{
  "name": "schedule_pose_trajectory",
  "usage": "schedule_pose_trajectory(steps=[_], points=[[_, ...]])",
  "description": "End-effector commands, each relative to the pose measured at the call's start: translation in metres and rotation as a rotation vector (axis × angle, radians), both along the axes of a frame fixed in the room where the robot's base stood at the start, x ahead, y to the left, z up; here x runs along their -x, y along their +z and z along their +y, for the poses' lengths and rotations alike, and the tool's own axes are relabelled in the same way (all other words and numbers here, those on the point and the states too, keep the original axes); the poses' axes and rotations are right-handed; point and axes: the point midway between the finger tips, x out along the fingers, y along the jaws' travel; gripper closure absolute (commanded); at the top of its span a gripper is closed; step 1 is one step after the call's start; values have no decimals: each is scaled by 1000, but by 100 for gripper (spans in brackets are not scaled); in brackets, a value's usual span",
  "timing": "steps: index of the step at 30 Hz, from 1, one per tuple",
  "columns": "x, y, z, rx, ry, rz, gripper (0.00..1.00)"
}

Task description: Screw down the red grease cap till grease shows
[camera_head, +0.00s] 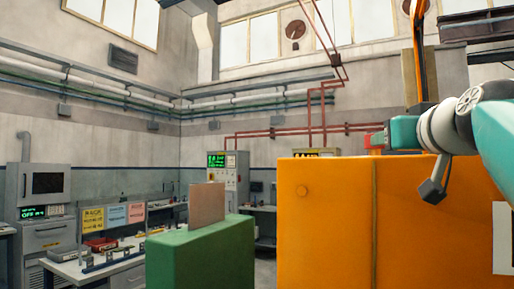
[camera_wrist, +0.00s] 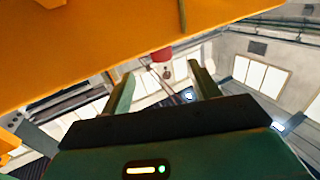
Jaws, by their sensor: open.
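The red grease cap (camera_head: 375,141) stands on the top edge of a large orange machine body (camera_head: 325,215). My gripper (camera_head: 377,131) is level with the cap, reaching in from the right, with its teal body close beside it. In the wrist view the two teal fingers of my gripper (camera_wrist: 160,70) are spread apart. The red cap (camera_wrist: 161,55) shows in the gap, near or just beyond the fingertips, against the orange body (camera_wrist: 110,35). I cannot tell whether a finger touches it. No grease can be made out.
A green block (camera_head: 200,257) with a tan panel (camera_head: 207,203) upright on it stands left of the orange body. A workbench (camera_head: 105,262) and grey cabinets are at the far left. Red pipes (camera_head: 290,132) run along the back wall. The air above the orange body is mostly open.

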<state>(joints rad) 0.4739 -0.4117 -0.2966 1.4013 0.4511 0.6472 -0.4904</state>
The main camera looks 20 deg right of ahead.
Motion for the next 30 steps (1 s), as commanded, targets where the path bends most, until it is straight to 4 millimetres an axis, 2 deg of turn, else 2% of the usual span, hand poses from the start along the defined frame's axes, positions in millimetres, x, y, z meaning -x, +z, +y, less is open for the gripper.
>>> schedule_pose_trajectory(steps=[9,15,20,27,28,30], points=[[-59,-1,-30,-1,-1,3,39],[-87,-1,-44,0,-1,1,39],[-96,0,-49,1,-1,0,39],[-97,0,-49,0,-1,0,39],[-97,0,-49,0,-1,0,41],[-97,0,-49,0,-1,0,55]])
